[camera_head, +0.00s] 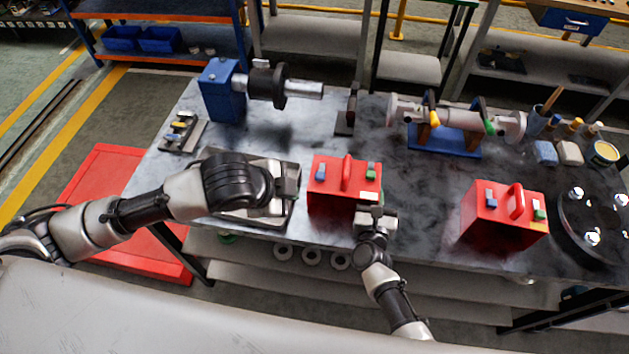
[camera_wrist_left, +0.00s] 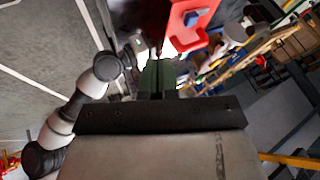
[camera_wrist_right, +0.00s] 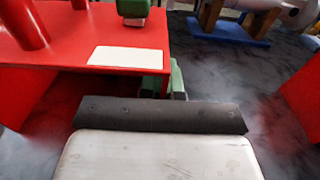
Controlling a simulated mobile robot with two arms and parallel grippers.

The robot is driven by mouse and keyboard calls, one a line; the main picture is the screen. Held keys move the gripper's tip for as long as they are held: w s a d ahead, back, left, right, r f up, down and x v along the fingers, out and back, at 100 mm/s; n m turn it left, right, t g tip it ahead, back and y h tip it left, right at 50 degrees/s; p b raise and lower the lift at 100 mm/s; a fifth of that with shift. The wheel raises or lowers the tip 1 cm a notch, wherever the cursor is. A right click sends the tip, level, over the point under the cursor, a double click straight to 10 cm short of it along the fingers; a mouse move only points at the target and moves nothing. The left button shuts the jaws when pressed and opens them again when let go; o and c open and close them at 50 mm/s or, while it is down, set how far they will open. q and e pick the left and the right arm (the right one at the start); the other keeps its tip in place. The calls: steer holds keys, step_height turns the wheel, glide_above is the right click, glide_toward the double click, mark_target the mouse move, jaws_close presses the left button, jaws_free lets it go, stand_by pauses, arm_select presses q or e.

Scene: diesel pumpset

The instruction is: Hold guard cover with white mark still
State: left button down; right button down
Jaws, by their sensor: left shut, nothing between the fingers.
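The guard cover with the white mark (camera_head: 340,181) is a red box with a red handle and blue and green blocks on top, standing near the table's front edge. Its white mark (camera_head: 369,197) is at the front right corner of the top, and shows in the right wrist view (camera_wrist_right: 125,57). My right gripper (camera_head: 371,211) is at that corner, its green fingers (camera_wrist_right: 165,82) on either side of the cover's right edge, seemingly closed on it. My left gripper (camera_head: 288,186) is shut and empty, just left of the cover. The cover also shows in the left wrist view (camera_wrist_left: 185,28).
A second red cover (camera_head: 503,216) with a yellow mark stands to the right, beside a round dark plate (camera_head: 595,220). A grey tray (camera_head: 284,215) lies under my left arm. A blue-based pump (camera_head: 445,140) and a blue block with a shaft (camera_head: 223,92) stand behind.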

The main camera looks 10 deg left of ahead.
arm_select(q)
steer(key=shift+s+r, duration=0.15)
steer(key=shift+s, duration=0.05)
glide_toward(323, 185)
steer(key=x, duration=0.3)
steer(key=s+x, duration=0.1)
steer(key=x, duration=0.1)
steer(key=shift+f, duration=0.35)
steer(key=shift+w, duration=0.65)
